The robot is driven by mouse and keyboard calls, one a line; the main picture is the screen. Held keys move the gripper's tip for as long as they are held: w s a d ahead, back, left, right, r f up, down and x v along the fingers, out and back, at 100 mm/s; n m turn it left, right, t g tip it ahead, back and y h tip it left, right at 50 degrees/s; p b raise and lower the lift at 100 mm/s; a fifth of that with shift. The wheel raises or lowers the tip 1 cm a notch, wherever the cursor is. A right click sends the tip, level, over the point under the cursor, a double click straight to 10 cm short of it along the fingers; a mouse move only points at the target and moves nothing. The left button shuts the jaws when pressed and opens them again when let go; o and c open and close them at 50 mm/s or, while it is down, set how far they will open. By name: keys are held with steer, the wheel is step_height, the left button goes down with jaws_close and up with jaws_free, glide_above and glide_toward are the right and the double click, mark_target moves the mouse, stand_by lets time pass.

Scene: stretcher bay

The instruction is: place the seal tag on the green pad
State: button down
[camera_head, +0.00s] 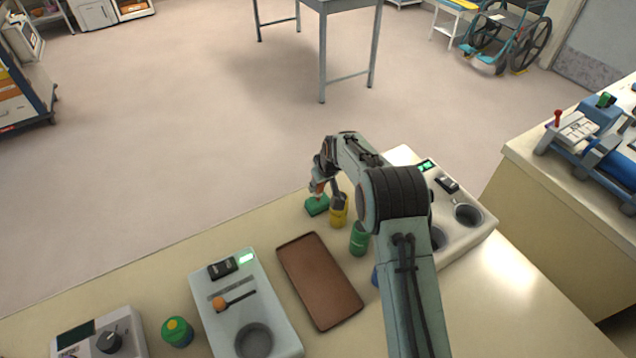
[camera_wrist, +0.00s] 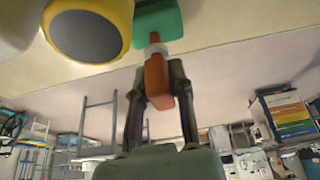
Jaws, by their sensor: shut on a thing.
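A yellow container (camera_head: 338,218) stands close beside the pad, also large in the wrist view (camera_wrist: 88,28). A green can (camera_head: 359,240) and a brown tray (camera_head: 318,280) are nearer. A pale device with round wells (camera_head: 468,216) is at right. Clear tabletop (camera_head: 250,228) lies left of the pad.

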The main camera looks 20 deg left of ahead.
steer(key=c, duration=1)
jaws_free()
steer(key=s+d+r+m+h, duration=0.1)
steer(key=s+d+r, duration=0.4)
steer(key=r, duration=0.4)
steer(key=s+d+r+m, duration=0.1)
steer(key=s+d+r, duration=0.45)
steer(key=r, duration=0.25)
steer(key=s+d+m+g, duration=0.1)
steer(key=s+d, duration=0.3)
steer(key=s, duration=0.5)
steer(key=s+d+m+g+h, duration=0.1)
steer(key=s+d+m, duration=0.2)
steer(key=s, duration=0.6)
steer(key=s+d+m+g, duration=0.1)
steer(key=s+d, duration=0.4)
steer(key=s, duration=0.4)
steer(key=shift+s+d+r+m+g, duration=0.3)
steer(key=shift+s+d+r+m, duration=0.05)
steer(key=shift+s+m, duration=0.05)
